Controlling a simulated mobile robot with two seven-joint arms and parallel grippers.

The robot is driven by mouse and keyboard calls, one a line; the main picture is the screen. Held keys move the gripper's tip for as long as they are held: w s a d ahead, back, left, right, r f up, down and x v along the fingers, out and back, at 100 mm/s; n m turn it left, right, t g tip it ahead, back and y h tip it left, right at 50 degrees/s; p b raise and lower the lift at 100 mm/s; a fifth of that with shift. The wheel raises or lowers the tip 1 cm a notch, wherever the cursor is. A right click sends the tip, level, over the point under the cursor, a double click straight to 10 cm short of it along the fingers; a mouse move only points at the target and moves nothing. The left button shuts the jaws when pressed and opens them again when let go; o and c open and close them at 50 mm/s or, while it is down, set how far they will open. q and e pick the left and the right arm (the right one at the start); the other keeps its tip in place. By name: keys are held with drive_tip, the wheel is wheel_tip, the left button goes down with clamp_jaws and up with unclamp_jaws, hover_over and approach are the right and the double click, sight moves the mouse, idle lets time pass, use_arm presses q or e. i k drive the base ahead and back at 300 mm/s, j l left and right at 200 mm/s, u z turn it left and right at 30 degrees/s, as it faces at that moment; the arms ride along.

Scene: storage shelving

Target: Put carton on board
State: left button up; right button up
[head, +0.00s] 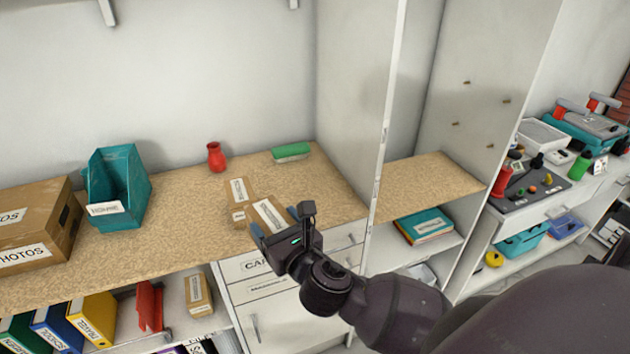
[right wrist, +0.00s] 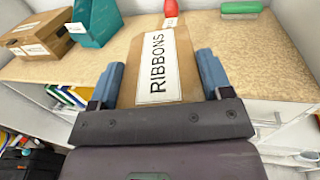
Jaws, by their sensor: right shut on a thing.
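My right gripper (head: 274,222) is shut on a brown carton (head: 265,212) with a white label. In the right wrist view the label on this carton (right wrist: 157,68) reads RIBBONS, and the two blue fingers of the gripper (right wrist: 160,85) stand on either side of it. The carton is at the front part of the speckled tan board (head: 185,235); I cannot tell whether it touches the board. Another brown carton (head: 237,190) with a white label is on the board just left of and behind it. My left gripper is not in view.
A red vase (head: 216,157), a green brush-like item (head: 291,151), a teal bin (head: 119,187) and a large PHOTOS box (head: 38,225) stand on the board. A white upright panel (head: 365,100) closes its right side. Clear board lies between the bin and the cartons.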

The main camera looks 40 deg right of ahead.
sight(411, 188)
drive_tip(key=l+z, duration=0.35)
drive_tip(key=i+l+z, duration=0.1)
drive_tip(key=l+z, duration=0.25)
drive_tip(key=i+l+z, duration=0.1)
drive_tip(key=l+z, duration=0.25)
drive_tip(key=l+u, duration=0.35)
drive_tip(key=i+l+u, duration=0.1)
drive_tip(key=l+u, duration=0.6)
